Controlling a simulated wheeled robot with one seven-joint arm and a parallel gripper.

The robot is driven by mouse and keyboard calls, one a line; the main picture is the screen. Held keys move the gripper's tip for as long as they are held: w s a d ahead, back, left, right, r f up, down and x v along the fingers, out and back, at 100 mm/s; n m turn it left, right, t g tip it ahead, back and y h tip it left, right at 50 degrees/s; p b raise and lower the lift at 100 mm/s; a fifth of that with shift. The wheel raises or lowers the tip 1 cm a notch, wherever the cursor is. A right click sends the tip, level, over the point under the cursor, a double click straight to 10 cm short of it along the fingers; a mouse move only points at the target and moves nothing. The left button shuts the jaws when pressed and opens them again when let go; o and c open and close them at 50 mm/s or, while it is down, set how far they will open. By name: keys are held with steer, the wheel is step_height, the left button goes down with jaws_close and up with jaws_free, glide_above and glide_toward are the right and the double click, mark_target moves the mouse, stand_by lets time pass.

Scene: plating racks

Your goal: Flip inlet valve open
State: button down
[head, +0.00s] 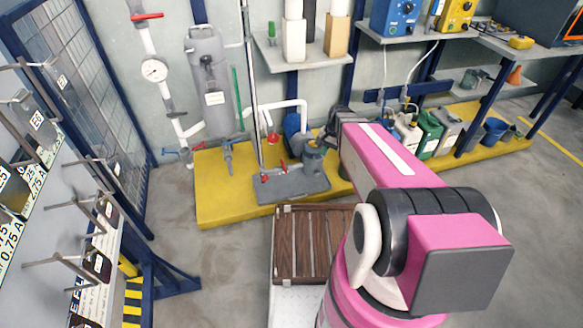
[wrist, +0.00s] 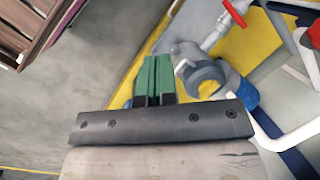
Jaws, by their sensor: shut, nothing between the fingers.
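Red valve handles show on the pump pipework in the head view: a low one (head: 265,178) at the left end of the grey base, one (head: 284,166) beside the grey pump (head: 313,158). No label shows which is the inlet valve. In the wrist view a red handle (wrist: 236,11) sits on the grey pipe at the upper right, and another red part (wrist: 314,37) is at the right edge. My gripper (wrist: 156,62) has its green fingers together and empty, just left of the grey round pump part (wrist: 203,74), apart from both red parts. In the head view my arm hides the gripper.
The pump stands on a yellow platform (head: 225,190). White pipes (head: 285,104) and a grey tank (head: 208,80) stand behind and left. Jugs (head: 430,132) are to the right. A brown slatted top (head: 305,245) is in front. Open floor (head: 225,265) lies left of it.

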mark_target(284, 166)
steer(key=w+a+f+m+y, duration=0.2)
steer(key=w+a+f+m, duration=0.2)
steer(key=w+f, duration=0.2)
steer(key=w+a+f+m+g+y, duration=0.1)
steer(key=w+a+f+m+y, duration=0.1)
steer(key=w+a+f+m, duration=0.2)
step_height(284, 166, down, 3)
steer(key=shift+w+r+m+y, duration=0.15)
steer(key=shift+w+m+y, duration=0.35)
steer(key=shift+w, duration=0.55)
steer(key=x, duration=1)
steer(key=shift+s+d, duration=0.1)
steer(key=shift+s, duration=0.1)
